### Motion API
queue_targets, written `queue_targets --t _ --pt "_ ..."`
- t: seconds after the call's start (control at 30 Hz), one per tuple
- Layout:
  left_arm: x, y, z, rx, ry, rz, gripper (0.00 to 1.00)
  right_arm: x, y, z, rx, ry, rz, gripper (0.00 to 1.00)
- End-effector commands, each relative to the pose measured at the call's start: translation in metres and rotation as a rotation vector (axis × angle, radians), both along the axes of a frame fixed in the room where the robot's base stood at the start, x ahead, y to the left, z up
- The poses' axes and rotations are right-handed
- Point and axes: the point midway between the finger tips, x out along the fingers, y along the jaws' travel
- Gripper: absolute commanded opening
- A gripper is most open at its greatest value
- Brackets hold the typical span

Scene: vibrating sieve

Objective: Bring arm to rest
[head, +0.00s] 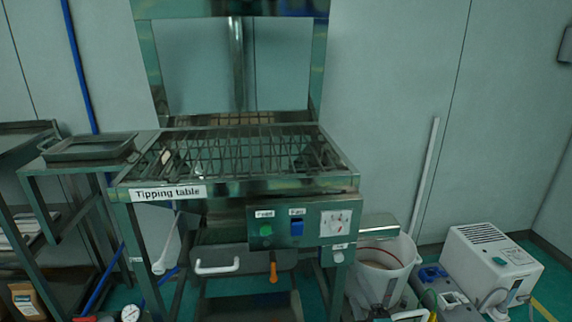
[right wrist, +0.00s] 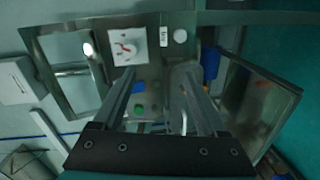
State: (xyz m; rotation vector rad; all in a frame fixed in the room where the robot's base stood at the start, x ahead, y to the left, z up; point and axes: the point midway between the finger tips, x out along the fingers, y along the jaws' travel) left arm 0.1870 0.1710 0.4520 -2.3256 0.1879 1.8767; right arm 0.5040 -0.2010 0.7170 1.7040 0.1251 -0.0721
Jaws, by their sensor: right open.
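My right gripper (right wrist: 157,82) shows in the right wrist view with its two fingers apart and nothing between them. It faces the front panel of the tipping table, with the green button (right wrist: 139,110) and blue switch (right wrist: 138,88) behind the fingers. I cannot clearly make out either gripper in the head view. The tipping table (head: 170,193) stands in the middle of the head view, with a slatted metal top. Its control panel (head: 318,244) carries a green button (head: 266,230), a blue switch (head: 297,228) and a dial (head: 335,223).
A metal tray (head: 88,148) lies on a side stand at the left. Below the table are a white handle (head: 217,267) and an orange handle (head: 273,272). A white bucket (head: 399,262) and a white machine (head: 490,265) stand at the right. The wall behind is plain.

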Motion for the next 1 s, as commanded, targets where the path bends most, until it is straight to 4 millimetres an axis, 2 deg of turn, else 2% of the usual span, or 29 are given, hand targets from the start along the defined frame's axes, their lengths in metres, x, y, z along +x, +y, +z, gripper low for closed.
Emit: queue_targets --t 0.1,0.17,0.2,0.27,0.3,0.37,0.4,0.47,0.5,0.6,0.73,0.83,1.0 --pt "-0.011 0.009 -0.011 0.010 0.008 -0.001 0.50 -0.035 -0.003 -0.073 0.185 0.209 -0.061 0.75" --pt "-0.018 0.014 -0.018 0.015 0.010 -0.002 0.50 -0.060 -0.006 -0.112 0.290 0.321 -0.114 0.75" --pt "-0.023 0.017 -0.022 0.018 0.011 -0.002 0.50 -0.079 -0.007 -0.137 0.356 0.394 -0.154 0.75" --pt "-0.030 0.022 -0.027 0.023 0.012 -0.002 0.50 -0.110 -0.009 -0.171 0.448 0.497 -0.220 0.75" --pt "-0.035 0.026 -0.031 0.026 0.012 -0.003 0.50 -0.133 -0.011 -0.192 0.505 0.565 -0.271 0.75" --pt "-0.043 0.031 -0.035 0.031 0.013 -0.003 0.50 -0.170 -0.013 -0.220 0.583 0.660 -0.351 0.75" --pt "-0.049 0.035 -0.037 0.034 0.014 -0.003 0.50 -0.196 -0.015 -0.237 0.633 0.722 -0.411 0.75" --pt "-0.057 0.041 -0.040 0.039 0.015 -0.003 0.50 -0.236 -0.018 -0.259 0.699 0.806 -0.504 0.75" --pt "-0.062 0.044 -0.041 0.041 0.016 -0.002 0.50 -0.262 -0.020 -0.271 0.737 0.857 -0.567 0.75" --pt "-0.074 0.052 -0.044 0.048 0.015 -0.003 0.50 -0.322 -0.025 -0.292 0.815 0.960 -0.717 0.75" --pt "-0.085 0.059 -0.045 0.053 0.015 -0.002 0.50 -0.378 -0.030 -0.306 0.874 1.040 -0.865 0.75" --pt "-0.089 0.062 -0.046 0.055 0.014 -0.002 0.50 -0.401 -0.032 -0.310 0.894 1.069 -0.928 0.75" --pt "-0.091 0.063 -0.047 0.056 0.015 -0.002 0.50 -0.410 -0.033 -0.312 0.902 1.079 -0.954 0.75"
